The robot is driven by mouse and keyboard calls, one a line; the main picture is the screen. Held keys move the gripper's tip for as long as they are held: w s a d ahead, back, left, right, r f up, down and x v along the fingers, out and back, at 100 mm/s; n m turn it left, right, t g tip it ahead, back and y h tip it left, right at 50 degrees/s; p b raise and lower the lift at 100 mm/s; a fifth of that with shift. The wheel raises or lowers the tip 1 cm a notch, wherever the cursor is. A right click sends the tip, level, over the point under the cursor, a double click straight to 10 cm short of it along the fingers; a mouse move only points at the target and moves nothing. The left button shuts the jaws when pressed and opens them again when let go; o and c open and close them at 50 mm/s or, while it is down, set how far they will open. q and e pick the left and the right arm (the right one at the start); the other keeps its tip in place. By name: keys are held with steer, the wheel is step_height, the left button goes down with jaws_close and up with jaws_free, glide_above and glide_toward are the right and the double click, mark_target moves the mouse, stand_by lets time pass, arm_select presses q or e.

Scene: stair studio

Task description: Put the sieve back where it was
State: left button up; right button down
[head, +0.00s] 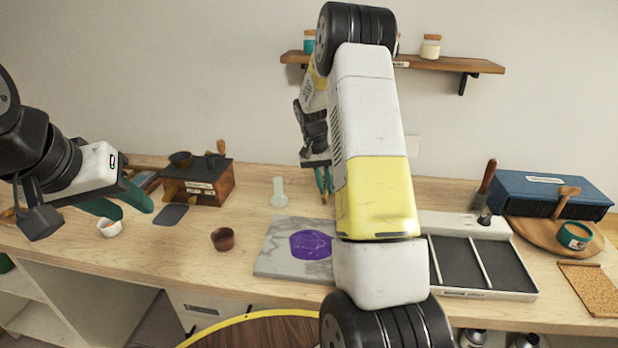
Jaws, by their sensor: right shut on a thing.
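I cannot clearly make out the sieve. My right gripper (325,190) is over the back of the bench, fingers pointing down, partly behind my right arm. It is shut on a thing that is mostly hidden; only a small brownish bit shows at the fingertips. My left gripper (122,208) is at the left with its green fingers apart and empty, above a small white cup (110,229). A grey stone slab (275,262) lies mid-bench with a flat purple patch (308,244) on it, partly covered by my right arm.
A wooden box (210,187) with dark tools stands back left. A brown cup (222,239) and clear bottle (279,192) stand left of my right arm. A divided tray (480,262), blue box (550,194) and round board (590,243) fill the right. A shelf (460,65) hangs above.

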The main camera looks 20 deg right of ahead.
steer(key=shift+f, duration=0.1)
steer(key=c, duration=1.5)
jaws_free()
steer(key=shift+o, duration=0.2)
step_height(320, 180, up, 12)
steer(key=w+a, duration=0.1)
steer(key=a, duration=0.1)
steer(key=s+a+r+n+t+y, duration=0.2)
steer(key=s+a+r+n+t, duration=0.3)
steer(key=s+r, duration=0.75)
steer(key=s+a+t+y, duration=0.1)
steer(key=s+a, duration=0.2)
steer(key=s, duration=0.5)
steer(key=s+a+t+y, duration=0.1)
steer(key=s+a, duration=0.3)
steer(key=s, duration=0.5)
steer(key=shift+s+a+f+n, duration=0.2)
steer(key=shift+f+n, duration=0.2)
